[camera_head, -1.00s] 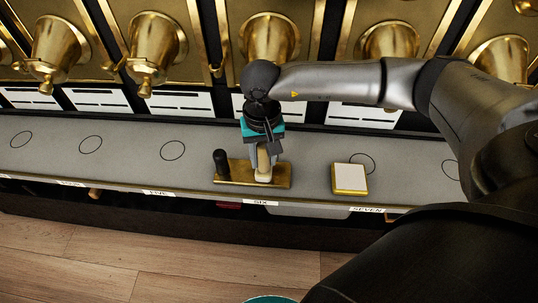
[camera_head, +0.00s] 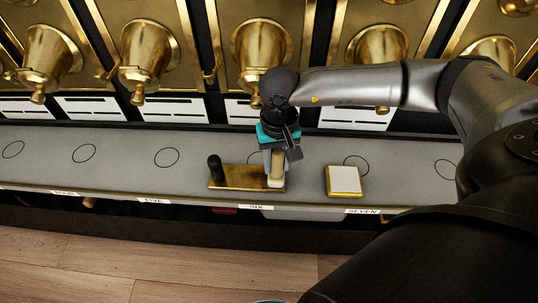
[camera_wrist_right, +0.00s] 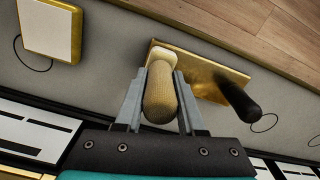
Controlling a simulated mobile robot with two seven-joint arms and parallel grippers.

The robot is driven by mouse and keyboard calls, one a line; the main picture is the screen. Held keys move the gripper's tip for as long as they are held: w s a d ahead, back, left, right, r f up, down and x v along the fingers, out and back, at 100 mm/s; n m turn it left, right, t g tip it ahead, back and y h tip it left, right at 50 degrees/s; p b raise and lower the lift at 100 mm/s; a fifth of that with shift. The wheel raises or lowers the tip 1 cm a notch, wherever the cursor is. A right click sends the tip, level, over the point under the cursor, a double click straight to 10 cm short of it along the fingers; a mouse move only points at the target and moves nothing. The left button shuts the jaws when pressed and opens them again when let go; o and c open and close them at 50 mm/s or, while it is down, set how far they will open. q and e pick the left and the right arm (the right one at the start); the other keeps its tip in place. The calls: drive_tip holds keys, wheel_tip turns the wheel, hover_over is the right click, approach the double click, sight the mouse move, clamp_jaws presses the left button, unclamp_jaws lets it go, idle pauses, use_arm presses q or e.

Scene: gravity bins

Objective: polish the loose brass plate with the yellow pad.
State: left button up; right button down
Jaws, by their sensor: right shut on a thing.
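The brass plate (camera_head: 238,177) lies flat on the grey shelf, with an upright black knob (camera_head: 215,168) at its left end. My right gripper (camera_head: 276,166) is above the plate's right end, pointing down. My left gripper is out of view.
A square block with a white top and yellow-gold sides (camera_head: 343,180) stands on the shelf (camera_head: 120,172) to the right of the plate. Brass hoppers (camera_head: 262,52) line the back above white label cards. The shelf left of the plate is clear.

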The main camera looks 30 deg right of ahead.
drive_tip(key=shift+s+d+f, duration=0.2)
drive_tip(key=shift+s, duration=0.1)
drive_tip(key=shift+w+a, duration=0.15)
drive_tip(key=shift+a, duration=0.15)
drive_tip(key=shift+w+a+r+p, duration=0.1)
drive_tip(key=shift+w+r+p, duration=0.1)
drive_tip(key=shift+r+p, duration=0.5)
drive_tip(key=shift+r, duration=0.2)
